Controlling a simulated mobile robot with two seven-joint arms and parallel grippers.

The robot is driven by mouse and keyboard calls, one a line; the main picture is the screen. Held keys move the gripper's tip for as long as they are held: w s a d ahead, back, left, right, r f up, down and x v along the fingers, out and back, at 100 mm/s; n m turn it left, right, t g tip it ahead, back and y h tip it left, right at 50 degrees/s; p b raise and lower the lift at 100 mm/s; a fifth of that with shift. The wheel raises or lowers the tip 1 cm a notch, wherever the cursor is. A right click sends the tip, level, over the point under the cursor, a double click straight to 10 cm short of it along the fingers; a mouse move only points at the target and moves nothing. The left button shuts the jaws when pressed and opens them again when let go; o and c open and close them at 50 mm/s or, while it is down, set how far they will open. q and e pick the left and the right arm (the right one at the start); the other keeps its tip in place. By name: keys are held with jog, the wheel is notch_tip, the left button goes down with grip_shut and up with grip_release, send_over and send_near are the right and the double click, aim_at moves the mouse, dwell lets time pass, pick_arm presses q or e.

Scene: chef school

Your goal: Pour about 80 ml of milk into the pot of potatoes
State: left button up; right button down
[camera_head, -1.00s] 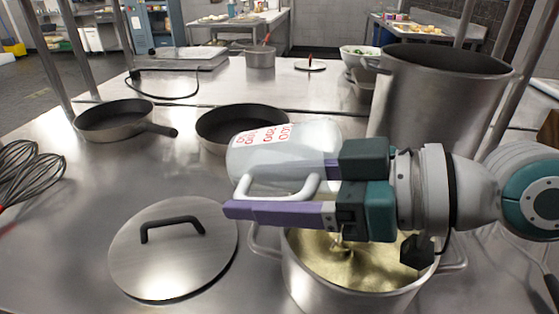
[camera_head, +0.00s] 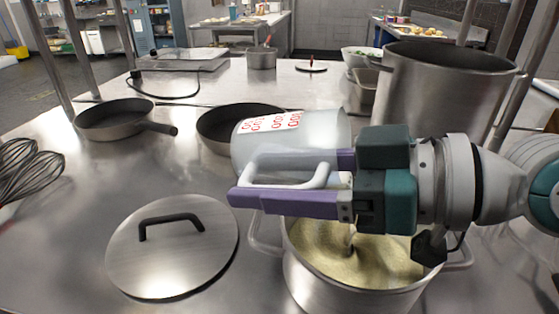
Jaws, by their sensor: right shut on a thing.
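A translucent white measuring jug (camera_head: 290,148) with red markings lies tipped nearly on its side above the pot. My right gripper (camera_head: 292,187), with purple fingers, is shut on its white handle (camera_head: 262,168). The jug's right end is hidden behind the gripper, so its milk level cannot be told. The steel pot (camera_head: 318,285) below holds pale yellow mashed potato (camera_head: 345,258) with a swirled surface. A thin pale vertical streak (camera_head: 350,242) shows between the gripper and the potato; whether it is milk cannot be told. My left gripper is not in view.
A steel lid (camera_head: 180,262) with a black handle lies left of the pot. Two pans (camera_head: 112,122) (camera_head: 222,132) stand behind it. Whisks (camera_head: 28,172) lie at the left edge. A tall stockpot (camera_head: 435,105) stands close behind my right arm.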

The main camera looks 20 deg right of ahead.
jog(key=shift+s+d+r+t+y+b, duration=0.25)
jog(key=shift+r+b, duration=0.25)
jog(key=shift+b, duration=0.35)
jog(key=shift+r, duration=0.15)
jog(key=shift+w+a+r+t+y+b, duration=0.1)
jog(key=shift+w+r+t+y+b, duration=0.2)
jog(key=shift+b, duration=0.35)
jog(key=a+f+g+h+p, duration=0.1)
jog(key=p, duration=0.2)
jog(key=w+f+g+h+p, duration=0.1)
jog(key=p, duration=0.2)
jog(key=shift+w+a+f+p, duration=0.25)
jog(key=shift+w+a+p, duration=0.05)
jog(key=shift+a, duration=0.1)
jog(key=f+g+h+p, duration=0.1)
jog(key=g+h+p, duration=0.1)
jog(key=p, duration=0.5)
jog(key=shift+s+f, duration=0.1)
jog(key=shift+f, duration=0.05)
